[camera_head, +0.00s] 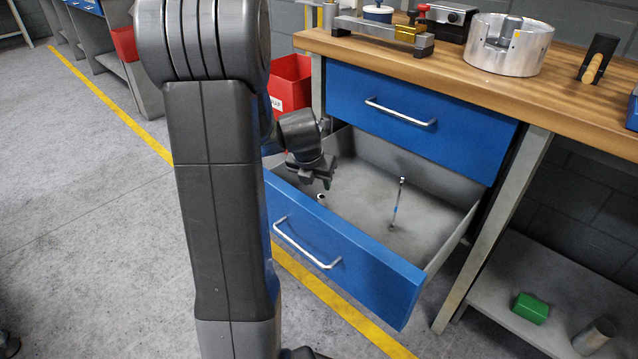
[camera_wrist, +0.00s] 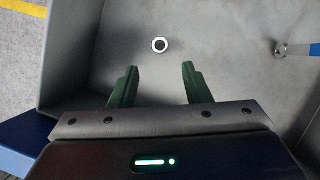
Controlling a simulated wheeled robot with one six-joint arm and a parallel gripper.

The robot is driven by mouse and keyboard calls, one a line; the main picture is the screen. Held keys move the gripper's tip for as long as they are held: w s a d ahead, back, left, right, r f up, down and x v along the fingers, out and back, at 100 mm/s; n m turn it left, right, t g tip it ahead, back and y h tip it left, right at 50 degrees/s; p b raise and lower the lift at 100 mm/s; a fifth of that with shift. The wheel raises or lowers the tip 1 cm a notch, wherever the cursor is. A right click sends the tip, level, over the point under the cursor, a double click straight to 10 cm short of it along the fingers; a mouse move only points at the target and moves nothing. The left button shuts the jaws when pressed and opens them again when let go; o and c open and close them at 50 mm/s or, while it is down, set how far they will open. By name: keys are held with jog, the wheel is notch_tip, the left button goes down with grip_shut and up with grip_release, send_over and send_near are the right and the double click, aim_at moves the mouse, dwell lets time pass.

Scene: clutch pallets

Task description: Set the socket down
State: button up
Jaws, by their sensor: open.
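In the head view the socket (camera_head: 321,197) shows as a small pale and dark piece just below my gripper (camera_head: 318,183). In the wrist view my gripper (camera_wrist: 160,68) has its two green fingers spread apart, with nothing between them. The socket lies just beyond the fingertips, roughly centred between them, and is clear of both fingers.
A ratchet-like tool with a blue band (camera_head: 396,208) lies in the drawer, right of the socket; its head end (camera_wrist: 281,48) shows in the wrist view. The drawer's blue front (camera_head: 360,262) and grey walls surround the space. The closed upper drawer (camera_head: 450,120) hangs above the back.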

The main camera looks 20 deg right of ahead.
jog(key=shift+v, duration=1.25)
